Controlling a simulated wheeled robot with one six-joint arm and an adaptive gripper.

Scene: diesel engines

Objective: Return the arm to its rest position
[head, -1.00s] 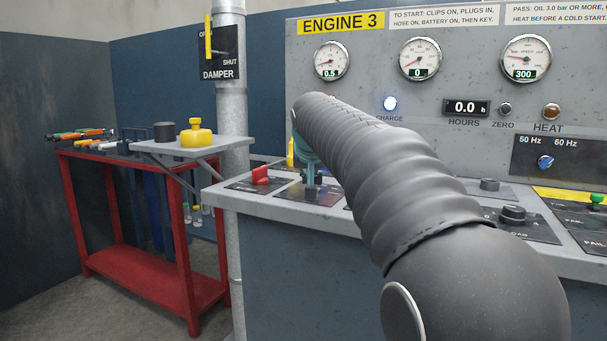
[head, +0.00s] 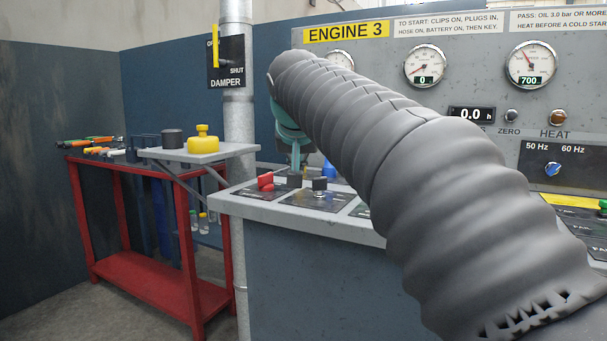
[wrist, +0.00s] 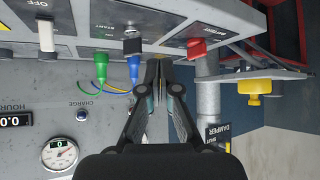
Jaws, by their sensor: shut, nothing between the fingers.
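My gripper (wrist: 156,76) shows in the wrist view with its two fingers shut and nothing between them. It is above the sloped console, with the black start switch (wrist: 132,44) and a blue plug (wrist: 133,68) beside the fingertips. The start switch (head: 319,184) stands clear of the gripper in the head view. The red battery switch (head: 265,181) is to its left.
The engine panel (head: 440,100) stands close behind the arm. A grey shelf (head: 225,150) carries a yellow knobbed part (head: 203,140) and a black cylinder (head: 172,138). A red cart (head: 150,280) with tools stands at left. The pipe with the damper plate (head: 226,65) is near the gripper.

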